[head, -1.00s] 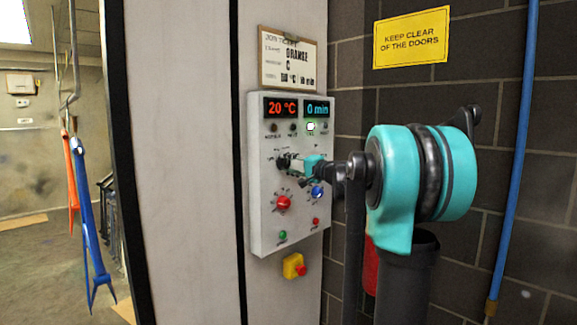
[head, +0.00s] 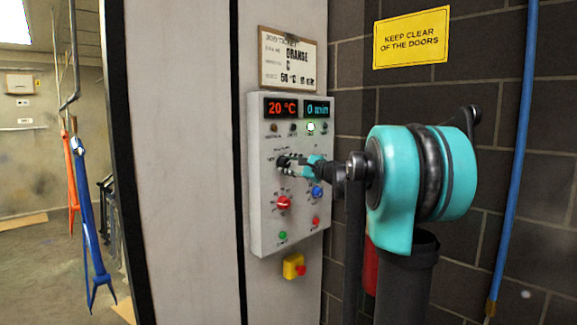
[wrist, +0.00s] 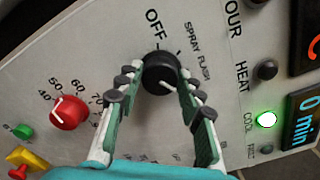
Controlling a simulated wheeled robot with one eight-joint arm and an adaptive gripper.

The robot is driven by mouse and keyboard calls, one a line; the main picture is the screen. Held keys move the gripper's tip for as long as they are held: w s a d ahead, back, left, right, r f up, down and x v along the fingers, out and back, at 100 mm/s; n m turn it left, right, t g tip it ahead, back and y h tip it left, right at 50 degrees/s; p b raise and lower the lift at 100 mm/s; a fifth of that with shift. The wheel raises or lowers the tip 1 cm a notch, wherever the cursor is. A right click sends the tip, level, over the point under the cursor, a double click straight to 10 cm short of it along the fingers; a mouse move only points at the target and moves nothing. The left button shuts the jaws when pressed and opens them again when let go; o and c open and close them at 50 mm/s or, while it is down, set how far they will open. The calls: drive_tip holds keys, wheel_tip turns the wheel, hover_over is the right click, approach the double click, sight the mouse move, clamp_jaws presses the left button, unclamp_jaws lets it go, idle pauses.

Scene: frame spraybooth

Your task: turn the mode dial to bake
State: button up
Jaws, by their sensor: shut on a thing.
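The black mode dial (wrist: 160,72) sits on the grey control panel (head: 260,210). In the wrist view, "OFF" and "SPRAY FLASH" are printed beside it. Its white pointer mark faces down the picture, into the gap between my fingers and away from "OFF". I cannot read a "bake" label; my fingers cover part of the print. My gripper (wrist: 158,82) is shut on the dial, one finger on each side. In the head view my gripper (head: 300,163) reaches the panel from the right, and the dial is mostly hidden.
A red knob (head: 283,203) and a blue knob (head: 317,192) sit below the dial. Green (head: 283,235) and red (head: 315,221) buttons are lower, above a yellow-based stop button (head: 294,266). The lamp by "COOL" (wrist: 266,120) is lit green. Displays read 20 °C (head: 282,108) and 0 min.

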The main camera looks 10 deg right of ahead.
drive_tip(key=shift+m, duration=0.7)
drive_tip(key=o, duration=1.2)
drive_tip(key=shift+c, duration=0.2)
drive_tip(key=v, duration=1.2)
